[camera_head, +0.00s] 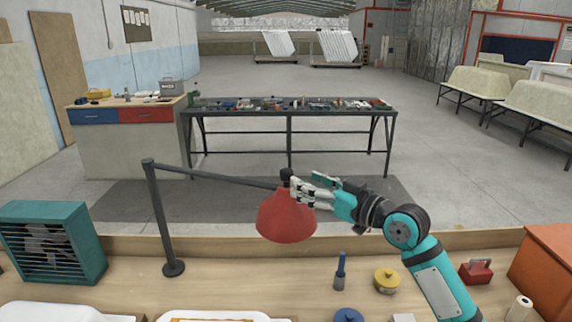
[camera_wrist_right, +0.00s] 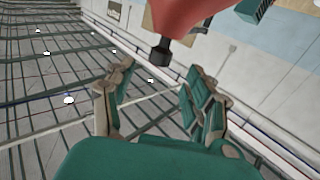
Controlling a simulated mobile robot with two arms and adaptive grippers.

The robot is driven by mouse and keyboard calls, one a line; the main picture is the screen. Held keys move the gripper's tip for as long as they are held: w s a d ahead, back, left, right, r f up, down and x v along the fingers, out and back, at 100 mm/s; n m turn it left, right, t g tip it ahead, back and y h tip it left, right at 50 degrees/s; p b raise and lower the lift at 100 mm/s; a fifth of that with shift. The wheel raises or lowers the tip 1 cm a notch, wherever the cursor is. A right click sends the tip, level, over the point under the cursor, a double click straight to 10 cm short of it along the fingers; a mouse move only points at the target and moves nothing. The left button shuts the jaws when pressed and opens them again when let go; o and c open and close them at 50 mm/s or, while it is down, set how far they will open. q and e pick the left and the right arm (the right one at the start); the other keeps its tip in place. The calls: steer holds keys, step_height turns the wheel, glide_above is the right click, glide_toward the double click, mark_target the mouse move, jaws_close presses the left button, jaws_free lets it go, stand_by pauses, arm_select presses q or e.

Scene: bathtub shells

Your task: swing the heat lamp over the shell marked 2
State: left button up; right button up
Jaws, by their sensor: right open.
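The heat lamp's red shade (camera_head: 286,218) hangs from a dark swing arm on a post (camera_head: 160,220) that stands on the bench. A black knob (camera_head: 286,175) tops the shade. My right gripper (camera_head: 308,187) is open just right of the knob, with its fingers pointing left at it. In the right wrist view the shade and knob (camera_wrist_right: 160,50) lie just past the spread fingertips (camera_wrist_right: 160,82); contact cannot be told. Two white shells, left (camera_head: 55,313) and middle (camera_head: 215,317), are cut off at the bottom edge. No number is readable on them. My left gripper is out of view.
A teal fan heater (camera_head: 55,243) stands left of the post. A blue-handled tool (camera_head: 341,270), a yellow tin (camera_head: 387,280), a red box (camera_head: 476,271) and an orange case (camera_head: 548,270) are on the bench's right half. Open air surrounds the shade's left side.

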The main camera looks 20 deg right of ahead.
mark_target(292, 174)
steer(key=p+x, duration=0.1)
steer(key=x, duration=0.5)
steer(key=shift+r+p, duration=0.15)
steer(key=shift+p, duration=0.25)
steer(key=shift+w+a, duration=0.4)
steer(key=shift+w, duration=0.2)
jaws_close()
